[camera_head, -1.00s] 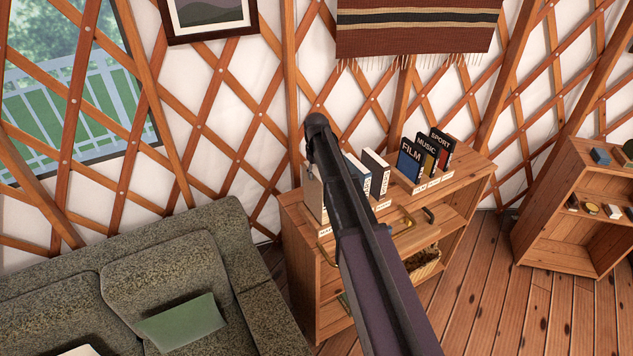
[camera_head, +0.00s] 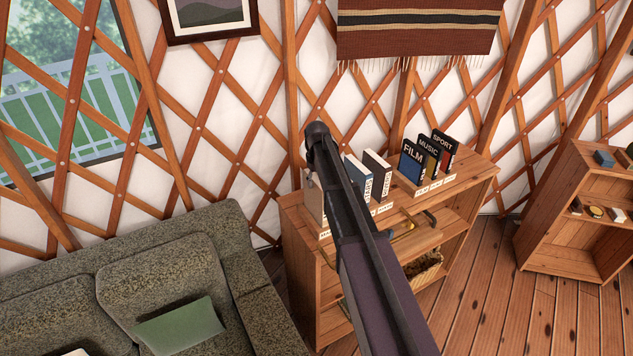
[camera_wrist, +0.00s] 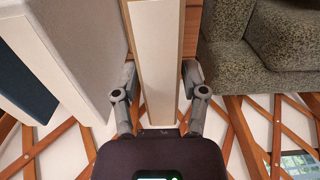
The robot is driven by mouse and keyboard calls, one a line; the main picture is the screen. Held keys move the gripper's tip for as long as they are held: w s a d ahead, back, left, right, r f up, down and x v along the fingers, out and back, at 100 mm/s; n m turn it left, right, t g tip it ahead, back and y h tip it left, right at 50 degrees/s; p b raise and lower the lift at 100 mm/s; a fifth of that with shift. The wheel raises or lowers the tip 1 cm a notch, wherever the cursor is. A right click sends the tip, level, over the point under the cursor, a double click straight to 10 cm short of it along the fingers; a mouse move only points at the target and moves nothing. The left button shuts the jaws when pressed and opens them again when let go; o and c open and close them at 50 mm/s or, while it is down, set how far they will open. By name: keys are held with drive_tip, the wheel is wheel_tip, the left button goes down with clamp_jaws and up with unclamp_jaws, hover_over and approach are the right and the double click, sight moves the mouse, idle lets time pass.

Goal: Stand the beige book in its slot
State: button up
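The beige book (camera_head: 313,207) stands upright at the left end of the shelf top, partly behind my arm. In the wrist view, the pale page edge of the beige book (camera_wrist: 156,60) fills the space between the fingers of my gripper (camera_wrist: 160,72). The fingers lie against both covers, with no clear gap. In the head view the gripper is mostly hidden behind my arm. A labelled holder (camera_head: 383,209) stands at the book's base; I cannot tell whether the base is seated in the slot. A blue-and-white book (camera_head: 357,176) and a dark-covered book (camera_head: 377,178) stand to its right.
A second holder (camera_head: 436,184) carries the FILM, MUSIC and SPORT books on the right of the wooden shelf (camera_head: 305,265). A green-grey sofa (camera_head: 165,265) is at left. The lattice wall rises close behind. Another shelf unit (camera_head: 560,215) is at right.

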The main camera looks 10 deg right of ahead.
drive_tip(key=shift+o, duration=0.6)
drive_tip(key=shift+r, duration=0.15)
wheel_tip(320, 180, up, 12)
drive_tip(key=p, duration=1.2)
idle(0.5)
drive_tip(key=s+m, duration=0.3)
drive_tip(key=s, duration=2.6)
drive_tip(key=shift+m, duration=0.3)
